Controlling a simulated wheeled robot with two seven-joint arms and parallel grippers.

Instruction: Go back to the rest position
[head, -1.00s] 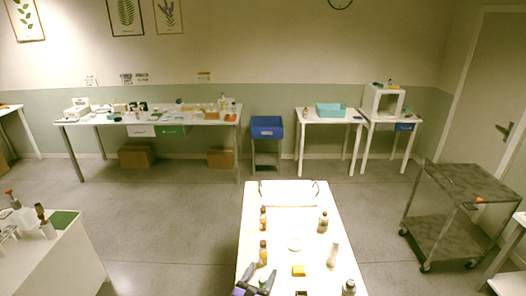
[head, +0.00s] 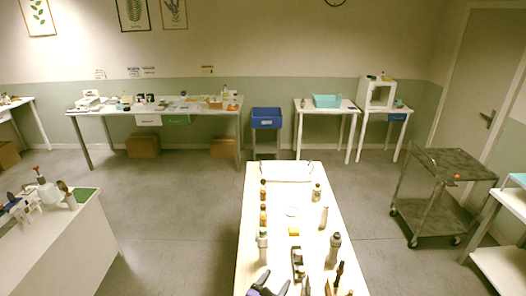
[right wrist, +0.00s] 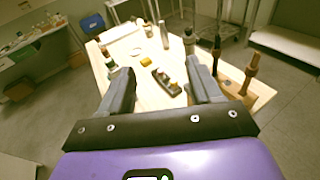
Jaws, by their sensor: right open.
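My right gripper (head: 273,284) is at the bottom edge of the head view, over the near end of the long pale table (head: 275,218). In the right wrist view its two grey fingers (right wrist: 160,75) stand wide apart with nothing held between them. A dark holder with small items (right wrist: 167,82) lies on the table beyond the fingers; it also shows in the head view (head: 298,262). A row of bottles stands at the table's left, with an amber one (head: 263,215). Another row stands at the right, with a grey one (head: 334,249). My left gripper is not in view.
A yellow block (head: 293,231) and a white tray (head: 288,172) are on the long table. A metal cart (head: 450,165) stands to the right, and a white bench (head: 50,240) to the left. Grey floor (head: 180,230) is clear between bench and table.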

